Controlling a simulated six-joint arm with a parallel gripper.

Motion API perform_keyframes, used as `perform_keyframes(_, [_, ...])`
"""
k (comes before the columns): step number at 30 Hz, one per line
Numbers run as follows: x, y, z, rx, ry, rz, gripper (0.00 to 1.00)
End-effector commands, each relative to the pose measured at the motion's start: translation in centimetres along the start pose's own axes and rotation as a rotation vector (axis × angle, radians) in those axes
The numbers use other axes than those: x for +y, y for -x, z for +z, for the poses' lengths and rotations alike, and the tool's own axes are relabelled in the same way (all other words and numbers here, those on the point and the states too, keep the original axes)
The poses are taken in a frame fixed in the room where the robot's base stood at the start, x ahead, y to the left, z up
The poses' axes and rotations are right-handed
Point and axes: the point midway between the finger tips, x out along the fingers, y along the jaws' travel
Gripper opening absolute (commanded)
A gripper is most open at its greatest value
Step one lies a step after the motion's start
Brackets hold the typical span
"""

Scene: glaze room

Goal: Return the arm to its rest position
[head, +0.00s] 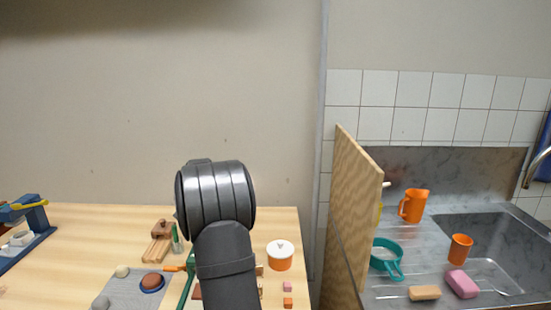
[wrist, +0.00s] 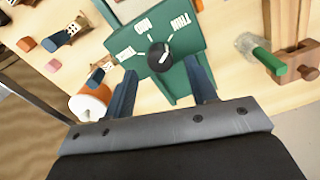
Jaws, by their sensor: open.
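My arm (head: 228,265) rises over the wooden table in the head view and hides my gripper there. In the wrist view my gripper (wrist: 162,76) is open, its two dark blue fingers apart with nothing held between them. Beyond and between the fingertips is a green device (wrist: 185,45) with a black knob (wrist: 158,56) and white lettering around it. I cannot tell whether the fingers touch the device. In the head view only a green edge of it (head: 187,290) shows beside my arm.
An orange-and-white pot (head: 280,256) and small coloured blocks (head: 287,287) lie right of my arm. A wooden rack (head: 157,248), a grey mat (head: 125,291) and a blue device (head: 30,228) are left. A plywood panel (head: 352,215) stands between table and sink (head: 495,245).

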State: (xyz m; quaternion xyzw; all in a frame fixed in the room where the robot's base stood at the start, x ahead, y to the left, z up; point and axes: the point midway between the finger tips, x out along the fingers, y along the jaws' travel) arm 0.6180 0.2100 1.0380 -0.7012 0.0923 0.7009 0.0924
Motion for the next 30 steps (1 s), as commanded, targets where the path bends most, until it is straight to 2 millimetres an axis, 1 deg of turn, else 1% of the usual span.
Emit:
perform_keyframes(1, [0.0,-0.9,0.0,-0.002,0.000,0.001,0.52])
perform_keyframes(3, [0.0,-1.8,0.0,-0.002,0.000,0.001,0.52])
perform_keyframes(7, [0.0,-2.8,0.0,-0.002,0.000,0.001,0.52])
perform_keyframes(11, [0.0,-3.2,0.0,0.000,0.000,0.000,0.52])
perform_keyframes(19, [0.0,-3.1,0.0,0.000,0.003,0.000,0.52])
perform_keyframes(23, [0.0,-2.8,0.0,0.000,0.002,0.000,0.52])
perform_keyframes(25, [0.0,-2.1,0.0,0.001,0.000,-0.001,0.52])
perform_keyframes(29, [0.0,-0.1,-0.1,0.003,0.000,-0.002,0.52])
perform_keyframes(30, [0.0,0.6,-0.1,0.004,0.000,-0.003,0.52])
